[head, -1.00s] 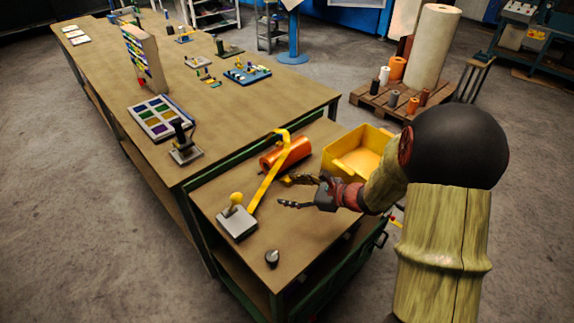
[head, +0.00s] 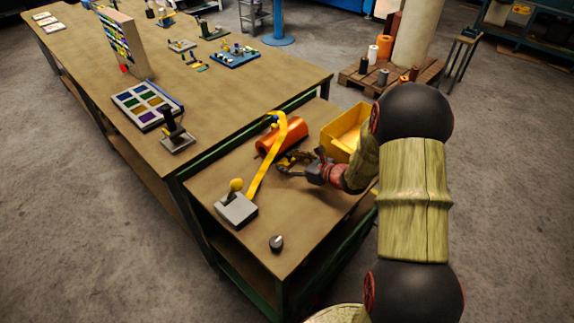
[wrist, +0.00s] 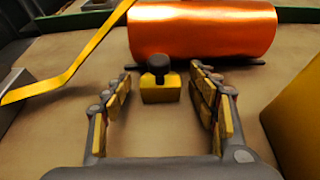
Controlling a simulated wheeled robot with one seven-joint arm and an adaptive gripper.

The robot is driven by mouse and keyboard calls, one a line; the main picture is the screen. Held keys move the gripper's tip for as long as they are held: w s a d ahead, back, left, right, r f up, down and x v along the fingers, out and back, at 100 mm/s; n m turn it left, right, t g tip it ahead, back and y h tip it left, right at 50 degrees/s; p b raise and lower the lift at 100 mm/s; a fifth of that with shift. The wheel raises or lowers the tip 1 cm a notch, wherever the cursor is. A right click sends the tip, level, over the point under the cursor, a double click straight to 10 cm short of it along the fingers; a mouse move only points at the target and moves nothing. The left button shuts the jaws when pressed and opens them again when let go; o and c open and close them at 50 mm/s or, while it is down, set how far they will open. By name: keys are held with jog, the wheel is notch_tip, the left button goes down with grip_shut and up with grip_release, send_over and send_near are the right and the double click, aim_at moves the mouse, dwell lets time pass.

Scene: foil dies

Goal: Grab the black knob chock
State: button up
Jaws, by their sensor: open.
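The chock is a small yellow block (wrist: 160,94) with a black knob (wrist: 159,65) on top. In the wrist view it stands upright just in front of the orange foil roll (wrist: 203,30). My gripper (wrist: 161,76) is open and empty, with one finger on each side of the chock's line and visible gaps to both. In the head view my gripper (head: 290,164) is low over the near bench, close to the orange roll (head: 281,136). The chock is hard to make out there, mostly hidden by the fingers.
A yellow foil strip (head: 268,158) runs left of my gripper to a grey block with a yellow ball knob (head: 236,205). A yellow bin (head: 345,130) stands close on the right. A small dark knob (head: 276,243) sits near the front edge. The bench front is otherwise clear.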

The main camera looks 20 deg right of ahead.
jog(key=shift+w, duration=0.1)
jog(key=shift+c, duration=0.3)
jog(key=shift+c, duration=1.2)
jog(key=shift+r, duration=0.1)
jog(key=c, duration=1)
